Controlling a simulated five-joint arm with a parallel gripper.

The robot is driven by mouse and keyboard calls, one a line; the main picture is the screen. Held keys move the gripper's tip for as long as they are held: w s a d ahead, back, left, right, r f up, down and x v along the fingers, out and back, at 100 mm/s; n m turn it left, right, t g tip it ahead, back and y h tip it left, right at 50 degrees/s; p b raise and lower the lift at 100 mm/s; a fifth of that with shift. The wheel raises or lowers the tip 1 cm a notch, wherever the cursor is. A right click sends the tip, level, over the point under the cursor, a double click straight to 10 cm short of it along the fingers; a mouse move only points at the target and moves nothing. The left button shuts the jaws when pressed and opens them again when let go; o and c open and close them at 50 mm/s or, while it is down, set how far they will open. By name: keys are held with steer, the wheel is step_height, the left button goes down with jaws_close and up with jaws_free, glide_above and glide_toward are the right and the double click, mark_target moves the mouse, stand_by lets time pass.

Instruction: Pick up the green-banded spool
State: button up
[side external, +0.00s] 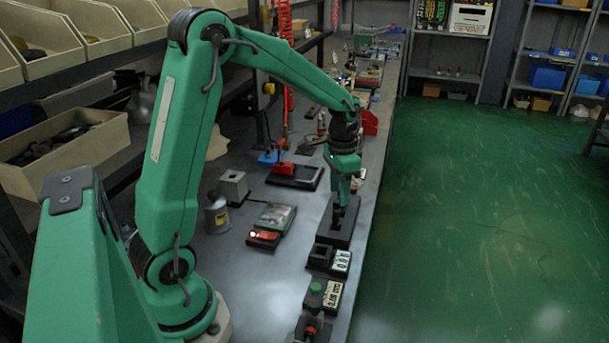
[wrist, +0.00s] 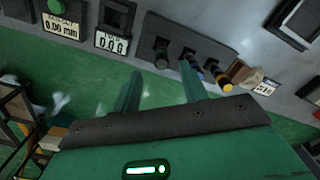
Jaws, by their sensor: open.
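A dark valve block (side external: 335,234) lies on the bench under my gripper in the side view. In the wrist view, a row of dark spools stands in it. The leftmost spool (wrist: 161,52) appears to have a green band, though the colour is faint. In the side view my gripper (side external: 338,211) hides the spools.
A block with a green knob and display (side external: 316,289) and a small labelled block (side external: 321,256) stand nearer the camera. A green-edged tray (side external: 275,218) and a grey box (side external: 233,186) lie to the left. The bench edge and green floor are to the right.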

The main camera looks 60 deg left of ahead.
mark_target(337, 212)
steer(key=shift+f, duration=1.3)
steer(key=shift+a+f, duration=0.15)
steer(key=shift+f, duration=2.45)
jaws_close()
